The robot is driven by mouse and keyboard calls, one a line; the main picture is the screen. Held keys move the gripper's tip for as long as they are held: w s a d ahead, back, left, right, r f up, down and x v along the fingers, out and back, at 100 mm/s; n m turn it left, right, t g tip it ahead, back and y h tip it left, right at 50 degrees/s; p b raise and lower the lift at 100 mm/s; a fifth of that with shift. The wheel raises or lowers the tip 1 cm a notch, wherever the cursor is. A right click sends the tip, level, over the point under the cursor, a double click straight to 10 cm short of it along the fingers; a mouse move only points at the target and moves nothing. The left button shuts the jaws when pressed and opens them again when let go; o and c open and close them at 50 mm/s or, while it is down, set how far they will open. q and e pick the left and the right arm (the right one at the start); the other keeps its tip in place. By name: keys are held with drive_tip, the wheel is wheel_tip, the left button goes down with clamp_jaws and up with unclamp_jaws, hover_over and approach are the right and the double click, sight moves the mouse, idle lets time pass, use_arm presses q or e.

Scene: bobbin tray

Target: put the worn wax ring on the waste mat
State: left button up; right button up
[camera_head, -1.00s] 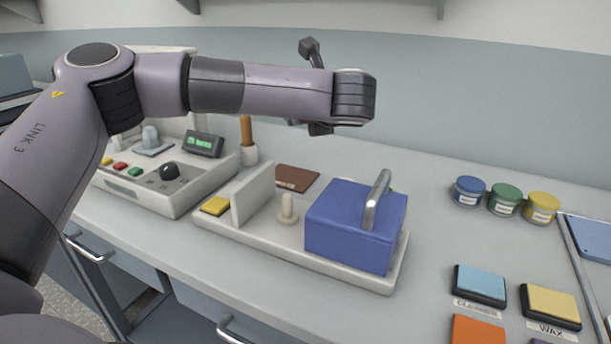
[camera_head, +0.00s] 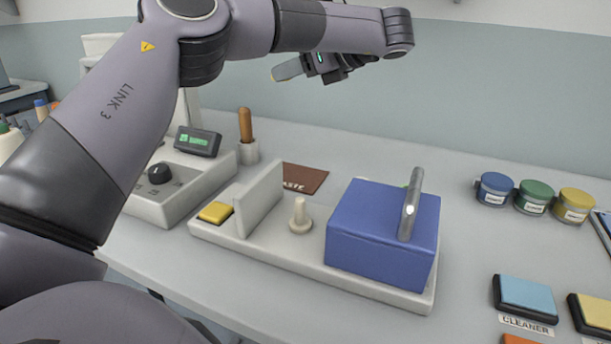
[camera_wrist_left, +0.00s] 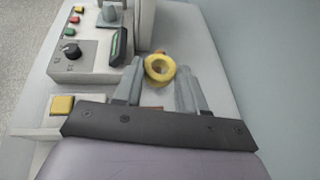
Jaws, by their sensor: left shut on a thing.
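My left gripper (camera_head: 288,70) is raised in the head view, above and behind the bench fixtures, with its fingers pointing left. In the left wrist view my left gripper (camera_wrist_left: 159,82) is shut on a yellow ring (camera_wrist_left: 160,68), the wax ring, held between the fingertips. I cannot make the ring out clearly in the head view. The waste mat (camera_head: 304,178) is a flat brown rectangle with partly hidden lettering, lying on the bench behind the white fixture. No object shows on its visible part. My right gripper is out of view.
A white tray (camera_head: 300,255) holds an upright plate, a peg (camera_head: 300,216) and a blue box with a metal handle (camera_head: 383,232). A wooden-handled tool (camera_head: 246,128) stands left of the mat. Several jars (camera_head: 495,189) and pads stand right.

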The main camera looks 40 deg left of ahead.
use_arm(q)
drive_tip(key=b, duration=0.2)
hover_over(294, 177)
drive_tip(key=shift+g, duration=0.3)
wheel_tip(294, 177, down, 15)
drive_tip(key=shift+w+f, duration=0.1)
drive_tip(key=shift+f, duration=2.2)
drive_tip(key=shift+f+b, duration=0.1)
drive_tip(key=shift+b, duration=0.2)
drive_tip(key=shift+f+b, duration=0.35)
drive_tip(key=shift+f, duration=0.15)
drive_tip(key=o, duration=1)
